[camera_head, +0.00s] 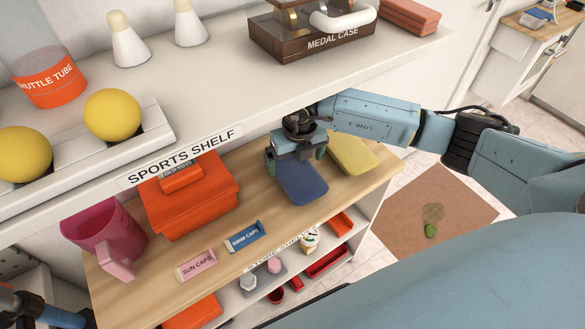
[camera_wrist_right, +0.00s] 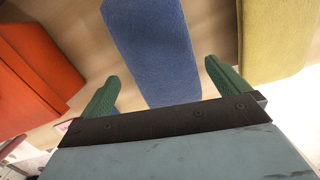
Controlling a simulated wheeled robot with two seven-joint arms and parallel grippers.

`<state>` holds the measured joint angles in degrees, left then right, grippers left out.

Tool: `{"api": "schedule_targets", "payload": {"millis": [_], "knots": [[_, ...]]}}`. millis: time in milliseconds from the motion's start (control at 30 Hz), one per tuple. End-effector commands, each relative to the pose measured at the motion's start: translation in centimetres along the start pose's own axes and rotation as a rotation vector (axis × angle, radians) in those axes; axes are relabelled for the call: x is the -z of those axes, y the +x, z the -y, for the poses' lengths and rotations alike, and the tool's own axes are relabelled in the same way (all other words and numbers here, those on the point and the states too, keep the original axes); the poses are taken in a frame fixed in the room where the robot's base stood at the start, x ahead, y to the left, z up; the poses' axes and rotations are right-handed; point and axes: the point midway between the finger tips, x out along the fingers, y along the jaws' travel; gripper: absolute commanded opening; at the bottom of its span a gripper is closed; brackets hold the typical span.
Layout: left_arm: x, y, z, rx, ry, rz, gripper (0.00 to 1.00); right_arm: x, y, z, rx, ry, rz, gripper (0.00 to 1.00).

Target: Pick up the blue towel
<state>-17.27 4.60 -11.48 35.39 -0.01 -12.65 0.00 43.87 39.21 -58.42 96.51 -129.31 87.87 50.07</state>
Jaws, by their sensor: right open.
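The blue towel (camera_head: 304,183) lies folded on the wooden shelf board, between the orange box and the yellow towel. In the right wrist view the blue towel (camera_wrist_right: 150,48) extends ahead between my open fingers. My right gripper (camera_head: 296,156) is over the towel's back end, beneath the upper shelf. Its two green fingertips (camera_wrist_right: 158,78) are spread to either side of the towel and hold nothing. I cannot tell whether they touch it.
The yellow towel (camera_head: 352,154) lies close on the right. An orange box (camera_head: 188,205) and a pink pitcher (camera_head: 105,235) stand to the left. The sports shelf (camera_head: 190,165) overhangs my right gripper.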

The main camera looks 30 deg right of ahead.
Motion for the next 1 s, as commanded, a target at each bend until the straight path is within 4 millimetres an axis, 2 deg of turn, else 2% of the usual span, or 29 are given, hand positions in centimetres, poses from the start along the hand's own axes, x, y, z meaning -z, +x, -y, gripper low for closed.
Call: {"api": "schedule_targets", "payload": {"millis": [133,300,433,633,867,1000], "knots": [[-1.2,0.0,-0.2,-0.002,0.000,0.018,0.36,-0.1,2.0,0.0,-0.001,0.001,-0.003,1.00],[-0.9,0.2,-0.1,-0.002,0.000,0.014,0.36,-0.2,4.5,0.1,-0.002,0.001,-0.001,1.00],[0.2,0.3,0.0,0.000,0.000,-0.003,0.36,-0.2,5.3,0.1,-0.002,0.000,0.000,1.00],[1.0,0.3,0.1,0.002,0.000,-0.017,0.36,-0.2,5.3,0.1,-0.003,-0.001,0.001,1.00],[0.8,0.3,0.1,0.001,0.000,-0.013,0.36,-0.3,5.3,0.1,-0.003,-0.001,0.001,0.71],[0.4,0.3,0.0,0.001,0.000,-0.007,0.36,-0.3,5.2,0.1,-0.003,-0.001,0.001,0.69]]}}
